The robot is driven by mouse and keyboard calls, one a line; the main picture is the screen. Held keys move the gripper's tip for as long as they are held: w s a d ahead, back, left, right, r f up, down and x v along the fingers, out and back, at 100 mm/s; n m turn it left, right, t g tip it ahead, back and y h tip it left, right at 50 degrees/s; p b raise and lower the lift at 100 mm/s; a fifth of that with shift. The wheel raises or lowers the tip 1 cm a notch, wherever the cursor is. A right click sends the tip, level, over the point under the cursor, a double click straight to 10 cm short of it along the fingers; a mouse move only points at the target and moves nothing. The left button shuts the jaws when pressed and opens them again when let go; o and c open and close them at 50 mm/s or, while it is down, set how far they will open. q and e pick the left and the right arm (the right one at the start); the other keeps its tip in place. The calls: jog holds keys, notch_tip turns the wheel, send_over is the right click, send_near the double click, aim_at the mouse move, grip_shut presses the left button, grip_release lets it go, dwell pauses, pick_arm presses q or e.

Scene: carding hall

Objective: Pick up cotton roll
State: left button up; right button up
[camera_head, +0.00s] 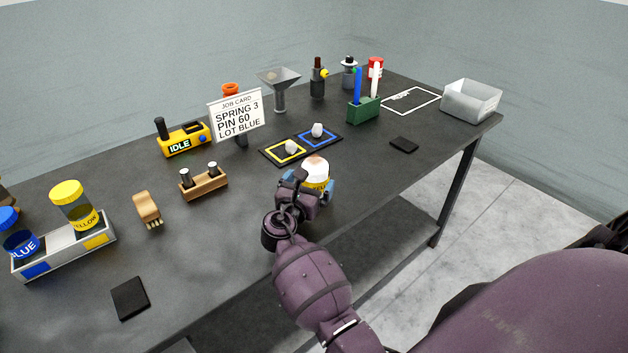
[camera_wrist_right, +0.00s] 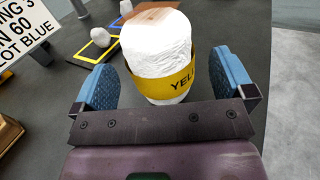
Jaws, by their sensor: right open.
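The cotton roll (camera_wrist_right: 158,55) is white with a yellow band lettered "YEL" and a brownish top. It stands on the dark table, and in the head view its top (camera_head: 315,168) shows behind my right gripper (camera_head: 318,190). In the right wrist view my right gripper (camera_wrist_right: 168,85) is open, with one blue padded finger on each side of the roll. A gap shows between the left finger and the roll; the right finger is close to it, and I cannot tell whether it touches. My left gripper is not in view.
The dark table (camera_head: 240,270) holds a job card (camera_head: 236,114), a yellow "IDLE" device (camera_head: 184,140), a wooden block with pins (camera_head: 203,182), a tray with blue and yellow jars (camera_head: 65,250), a mat with white lumps (camera_head: 270,154), a green holder (camera_head: 363,110) and a clear bin (camera_head: 470,101).

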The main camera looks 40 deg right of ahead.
aim_at(309, 182)
jog(key=shift+b+x, duration=0.3)
jog(key=shift+x, duration=0.95)
jog(key=shift+w+d, duration=0.2)
jog(key=c, duration=1)
jog(key=shift+o, duration=0.2)
